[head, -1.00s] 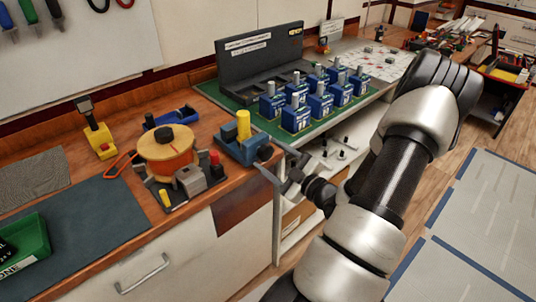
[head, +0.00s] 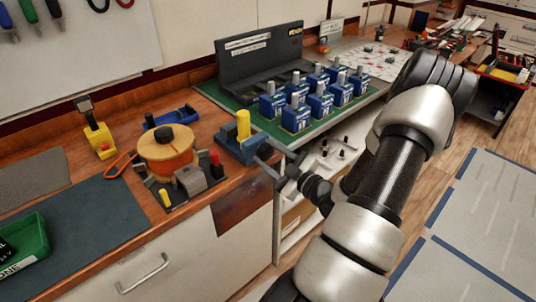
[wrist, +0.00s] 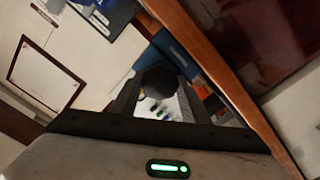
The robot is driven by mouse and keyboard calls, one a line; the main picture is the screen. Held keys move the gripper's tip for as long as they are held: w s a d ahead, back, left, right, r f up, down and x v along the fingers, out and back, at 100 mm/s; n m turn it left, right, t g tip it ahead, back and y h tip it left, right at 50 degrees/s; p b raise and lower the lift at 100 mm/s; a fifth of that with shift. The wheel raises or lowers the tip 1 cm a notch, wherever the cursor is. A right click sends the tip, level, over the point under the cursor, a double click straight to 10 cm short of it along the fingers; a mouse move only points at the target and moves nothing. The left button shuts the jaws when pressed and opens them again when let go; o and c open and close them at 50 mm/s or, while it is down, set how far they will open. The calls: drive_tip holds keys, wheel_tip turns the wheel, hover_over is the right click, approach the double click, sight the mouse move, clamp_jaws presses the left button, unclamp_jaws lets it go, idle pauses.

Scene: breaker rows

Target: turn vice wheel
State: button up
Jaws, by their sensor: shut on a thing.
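The blue vice (head: 232,150) sits at the front edge of the wooden bench, with an upright yellow cylinder (head: 243,124) at it. My gripper (head: 262,158) is at the vice's front side, its fingers reaching in from the right. In the wrist view a dark round knob (wrist: 157,81), which looks like the vice wheel, sits between the two fingers, and my gripper is shut on it. The wheel's marks and turn angle cannot be read. In the head view my gripper hides most of the wheel. Part of the blue vice body (wrist: 178,52) shows behind the knob in the wrist view.
A spool of orange wire (head: 166,155) on a stand is left of the vice. Several blue breakers (head: 296,115) stand on a green mat to its right. A green bin (head: 25,246) is at the left front. Open floor lies to the right.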

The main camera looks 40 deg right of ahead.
drive_tip(key=m, duration=0.4)
drive_tip(key=shift+r, duration=0.1)
drive_tip(key=m+p, duration=0.1)
drive_tip(key=m, duration=0.3)
drive_tip(key=m+p, duration=0.1)
drive_tip(key=m, duration=0.3)
drive_tip(key=shift+d+m+p, duration=0.1)
drive_tip(key=shift+m+p, duration=0.65)
drive_tip(key=shift+m, duration=1.25)
drive_tip(key=o, duration=1.1)
drive_tip(key=shift+c, duration=0.2)
